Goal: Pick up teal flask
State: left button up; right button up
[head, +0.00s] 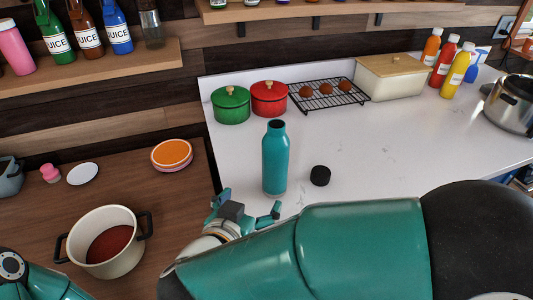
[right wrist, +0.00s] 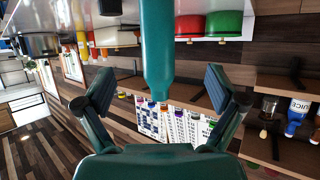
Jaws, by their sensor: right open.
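The teal flask (head: 275,160) stands upright and uncapped near the front left edge of the white counter. A black cap (head: 320,176) lies just to its right. My right gripper (head: 248,204) is open and empty, low and just short of the flask's front left side. In the right wrist view, which is upside down, the flask (right wrist: 158,50) shows at top centre, in line with the gap between the spread fingers (right wrist: 158,95). The fingers look clear of it. My left gripper is out of view; only part of that arm shows at bottom left.
A green pot (head: 231,105), a red pot (head: 269,99), a cooling rack (head: 329,95) and a bread box (head: 395,78) stand behind the flask. A cream pot (head: 107,241) stands on the wooden surface at left. The counter right of the cap is clear.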

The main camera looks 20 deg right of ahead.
aim_at(269, 176)
jog(key=x, duration=1.1)
jog(key=shift+w+d, duration=0.15)
jog(key=shift+p+x, duration=0.35)
jog(key=shift+x, duration=2.25)
jog(key=shift+f, duration=0.1)
jog(key=c, duration=1.7)
jog(key=shift+o, duration=0.2)
notch_tip(269, 176, up, 20)
jog(key=shift+r+p, duration=0.1)
jog(key=shift+p, duration=1.15)
